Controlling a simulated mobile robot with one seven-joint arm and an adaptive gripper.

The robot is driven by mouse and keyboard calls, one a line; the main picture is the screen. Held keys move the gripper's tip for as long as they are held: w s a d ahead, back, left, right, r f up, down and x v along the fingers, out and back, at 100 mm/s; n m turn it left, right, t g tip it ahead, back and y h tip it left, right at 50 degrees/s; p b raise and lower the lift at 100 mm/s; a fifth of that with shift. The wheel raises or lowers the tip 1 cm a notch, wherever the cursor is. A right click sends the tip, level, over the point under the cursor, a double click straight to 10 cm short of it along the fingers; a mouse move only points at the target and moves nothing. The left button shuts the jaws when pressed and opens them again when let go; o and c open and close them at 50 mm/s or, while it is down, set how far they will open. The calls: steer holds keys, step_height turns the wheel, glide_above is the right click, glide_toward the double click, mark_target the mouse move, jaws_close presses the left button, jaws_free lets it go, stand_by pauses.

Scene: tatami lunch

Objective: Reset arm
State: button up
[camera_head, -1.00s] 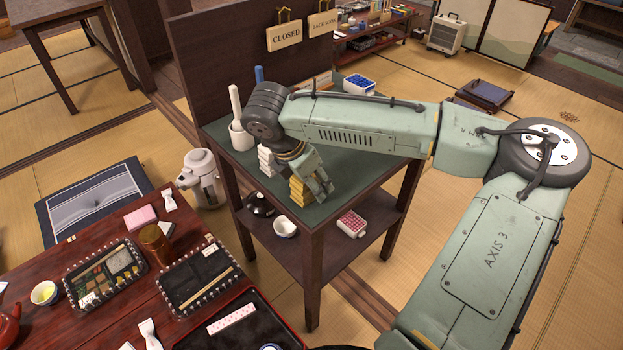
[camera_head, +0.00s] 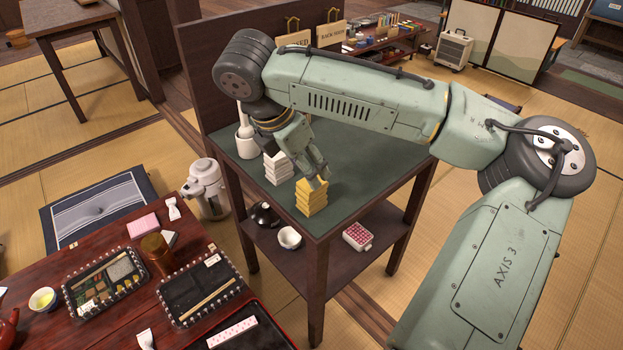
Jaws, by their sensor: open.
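My gripper (camera_head: 318,183) points down just above and behind a yellow stack (camera_head: 312,196) near the front corner of the green-topped stand (camera_head: 365,190). It is open and no object shows held in it. Whether a fingertip touches the stack cannot be told. My arm arches from the right across the stand. A white stack (camera_head: 278,168) stands left of the yellow one, partly beside my gripper.
A white cup (camera_head: 246,142) with a white handle stands at the stand's left. The lower shelf holds a white bowl (camera_head: 289,237) and a red-topped box (camera_head: 357,236). A red table (camera_head: 110,325) with trays is at front left. A dark panel (camera_head: 230,70) rises behind.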

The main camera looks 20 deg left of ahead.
steer(key=shift+s+a+r, duration=0.1)
steer(key=shift+s+r, duration=0.1)
steer(key=shift+r, duration=0.3)
